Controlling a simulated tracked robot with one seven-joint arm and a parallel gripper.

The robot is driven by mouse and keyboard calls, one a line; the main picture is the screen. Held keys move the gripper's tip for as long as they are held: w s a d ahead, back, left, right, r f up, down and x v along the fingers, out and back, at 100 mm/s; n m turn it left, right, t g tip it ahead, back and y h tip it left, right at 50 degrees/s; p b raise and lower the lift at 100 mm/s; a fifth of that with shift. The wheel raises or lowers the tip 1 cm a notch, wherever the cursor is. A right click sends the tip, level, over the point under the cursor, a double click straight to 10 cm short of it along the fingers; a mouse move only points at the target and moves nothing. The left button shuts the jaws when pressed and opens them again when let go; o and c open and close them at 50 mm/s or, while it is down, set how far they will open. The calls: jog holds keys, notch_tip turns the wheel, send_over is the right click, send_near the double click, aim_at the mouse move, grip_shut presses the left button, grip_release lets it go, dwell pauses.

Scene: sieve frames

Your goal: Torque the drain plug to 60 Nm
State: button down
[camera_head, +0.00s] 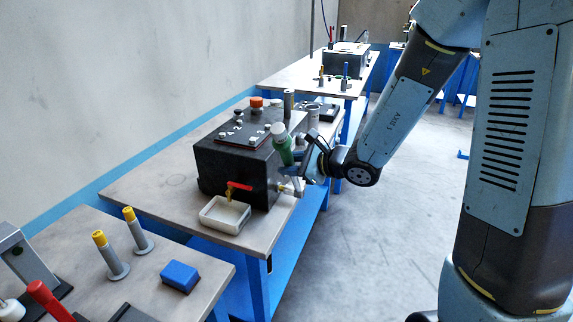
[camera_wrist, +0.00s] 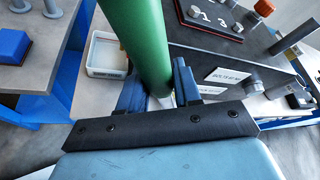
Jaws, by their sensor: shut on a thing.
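My gripper (camera_head: 300,165) is at the right side of a dark box (camera_head: 228,172) on the middle bench. It is shut on a green cylindrical handle (camera_head: 284,150) with a pale grey top. In the wrist view, the green handle (camera_wrist: 145,35) rises between the two blue fingers of my gripper (camera_wrist: 158,80). Round fittings (camera_wrist: 252,88) stand out from the box's labelled side in the wrist view. I cannot tell which is the drain plug, or whether the green tool touches it.
A white tray (camera_head: 243,222) sits before the box, under a red-handled valve (camera_head: 239,186). An orange cap (camera_head: 256,102) and a grey post (camera_head: 289,100) stand at the top. The near bench holds a blue block (camera_head: 180,276) and yellow-topped posts (camera_head: 140,240). The floor at right is clear.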

jog(key=shift+w+a, duration=0.3)
jog(key=shift+a, duration=0.55)
dwell(1.1)
jog(key=c, duration=1.4)
grip_release()
grip_shut()
